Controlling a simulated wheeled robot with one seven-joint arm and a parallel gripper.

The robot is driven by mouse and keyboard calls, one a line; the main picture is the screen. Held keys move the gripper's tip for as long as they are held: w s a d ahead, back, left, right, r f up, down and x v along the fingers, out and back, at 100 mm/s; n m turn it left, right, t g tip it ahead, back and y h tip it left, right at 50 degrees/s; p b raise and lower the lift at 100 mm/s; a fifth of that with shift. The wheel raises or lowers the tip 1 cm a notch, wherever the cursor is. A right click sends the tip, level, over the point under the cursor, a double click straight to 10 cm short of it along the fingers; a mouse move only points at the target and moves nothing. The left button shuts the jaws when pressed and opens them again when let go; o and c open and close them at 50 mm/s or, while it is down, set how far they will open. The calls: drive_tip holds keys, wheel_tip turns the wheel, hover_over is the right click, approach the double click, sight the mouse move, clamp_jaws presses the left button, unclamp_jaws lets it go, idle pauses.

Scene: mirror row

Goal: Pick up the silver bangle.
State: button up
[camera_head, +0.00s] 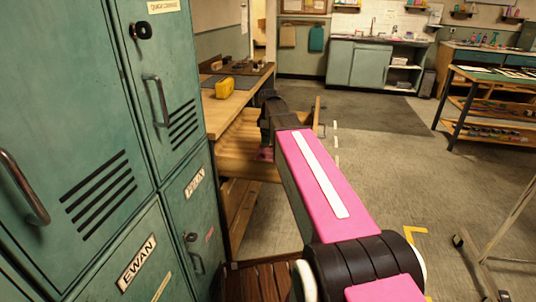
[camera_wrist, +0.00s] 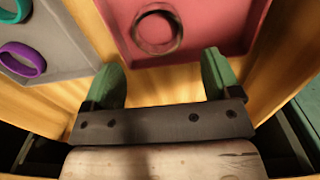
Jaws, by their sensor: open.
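The silver bangle (camera_wrist: 157,30), a thin ring that looks dull grey here, lies in a red tray (camera_wrist: 200,52) at the top middle of the wrist view. My gripper (camera_wrist: 162,68) is open, with its two green fingers apart and nothing between them. The bangle is beyond the fingertips, in line with the gap, and is not touched. In the head view my arm reaches over an open wooden drawer under the workbench, and the bangle cannot be made out there.
A grey tray (camera_wrist: 55,63) at the left holds a teal bangle (camera_wrist: 14,9) and a purple bangle (camera_wrist: 22,58). Green lockers (camera_head: 75,130) stand close on the left of the head view. A yellow case (camera_head: 224,88) sits on the workbench (camera_head: 222,112). The floor to the right is mostly open.

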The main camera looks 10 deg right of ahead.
sight(268, 150)
drive_tip(key=shift+w+a+f, duration=0.1)
drive_tip(key=shift+f, duration=1.65)
drive_tip(key=shift+w+f, duration=0.1)
drive_tip(key=shift+f, duration=1.6)
drive_tip(key=c, duration=0.7)
